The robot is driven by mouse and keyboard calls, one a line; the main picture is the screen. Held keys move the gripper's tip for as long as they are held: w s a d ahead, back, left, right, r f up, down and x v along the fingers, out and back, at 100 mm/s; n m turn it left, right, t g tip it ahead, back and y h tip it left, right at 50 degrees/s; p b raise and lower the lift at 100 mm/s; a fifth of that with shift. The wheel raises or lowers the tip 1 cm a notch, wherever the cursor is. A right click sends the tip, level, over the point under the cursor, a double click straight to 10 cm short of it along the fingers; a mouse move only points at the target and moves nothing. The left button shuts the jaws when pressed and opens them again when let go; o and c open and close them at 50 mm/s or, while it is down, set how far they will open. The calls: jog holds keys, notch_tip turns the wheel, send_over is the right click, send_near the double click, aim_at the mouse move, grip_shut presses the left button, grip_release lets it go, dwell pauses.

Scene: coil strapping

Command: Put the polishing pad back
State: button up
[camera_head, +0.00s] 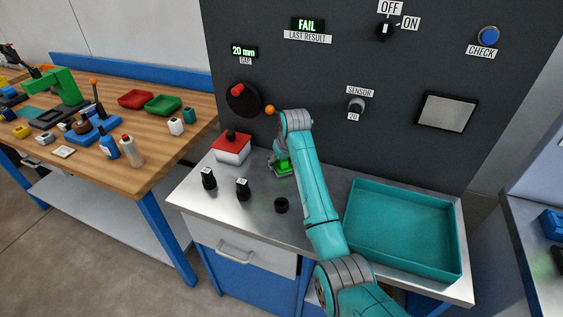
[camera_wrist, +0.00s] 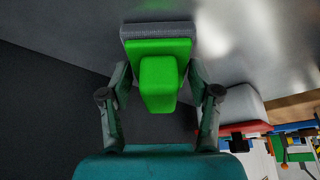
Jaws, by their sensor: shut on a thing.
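The polishing pad (camera_wrist: 158,47) has a bright green back with a raised green grip and a grey pad layer along its far edge. My gripper (camera_wrist: 159,80) is shut on the green grip, one finger on each side. In the head view the green pad (camera_head: 284,167) shows below my wrist, near the foot of the dark panel and right of a white box with a red top (camera_head: 232,147). My arm hides part of it. I cannot tell whether the pad touches the steel bench top (camera_head: 312,237).
A teal tray (camera_head: 457,228) fills the bench's right side. Two black labelled knobs (camera_head: 209,178) (camera_head: 243,188) and a black ring (camera_head: 281,205) stand near the front. A wooden workbench (camera_head: 190,105) with tools stands left.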

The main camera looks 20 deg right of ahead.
jog(key=o, duration=1.1)
jog(key=shift+f, duration=0.1)
jog(key=v, duration=1.2)
jog(key=shift+a, duration=0.1)
